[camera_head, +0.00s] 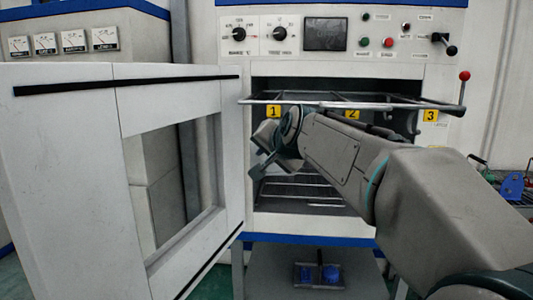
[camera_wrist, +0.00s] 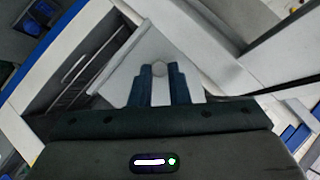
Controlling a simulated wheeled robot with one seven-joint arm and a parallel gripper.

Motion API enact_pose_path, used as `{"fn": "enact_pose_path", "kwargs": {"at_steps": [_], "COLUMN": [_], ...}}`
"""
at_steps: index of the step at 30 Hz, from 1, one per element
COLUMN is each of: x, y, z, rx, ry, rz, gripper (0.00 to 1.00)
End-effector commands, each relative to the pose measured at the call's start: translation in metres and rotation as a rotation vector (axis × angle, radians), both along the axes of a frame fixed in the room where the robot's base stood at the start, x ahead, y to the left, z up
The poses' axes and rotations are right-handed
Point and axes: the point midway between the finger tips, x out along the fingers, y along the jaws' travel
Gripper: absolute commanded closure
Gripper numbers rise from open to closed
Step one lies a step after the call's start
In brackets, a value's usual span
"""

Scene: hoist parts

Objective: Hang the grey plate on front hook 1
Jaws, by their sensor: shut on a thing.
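The grey plate (camera_wrist: 152,48) shows in the wrist view as a pale, flat, angular piece beyond my fingers, with a small round spot near the fingertips. My gripper (camera_wrist: 159,70) is shut on it with its two blue fingers. In the head view my arm reaches in front of the oven opening, with its end below and close to the yellow label 1 (camera_head: 273,111). The plate cannot be told clearly from my wrist there. The front rail (camera_head: 330,104) runs across the opening above my arm. Hook 1 itself is too small to make out.
The open oven door (camera_head: 75,150) stands close on the left, with a window frame. Labels 2 (camera_head: 352,114) and 3 (camera_head: 430,115) mark the rail farther right. Wire shelves (camera_head: 300,190) lie inside the oven. A red-knobbed lever (camera_head: 464,76) stands at the right.

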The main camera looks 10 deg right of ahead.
Motion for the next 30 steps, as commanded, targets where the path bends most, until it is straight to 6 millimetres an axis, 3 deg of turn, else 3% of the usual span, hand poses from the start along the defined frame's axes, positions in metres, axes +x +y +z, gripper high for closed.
{"fn": "enact_pose_path", "kwargs": {"at_steps": [30], "x": [0.043], "y": [-0.016], "z": [0.003], "rx": [0.01], "ry": [0.067], "rz": [-0.004], "gripper": [1.0]}}
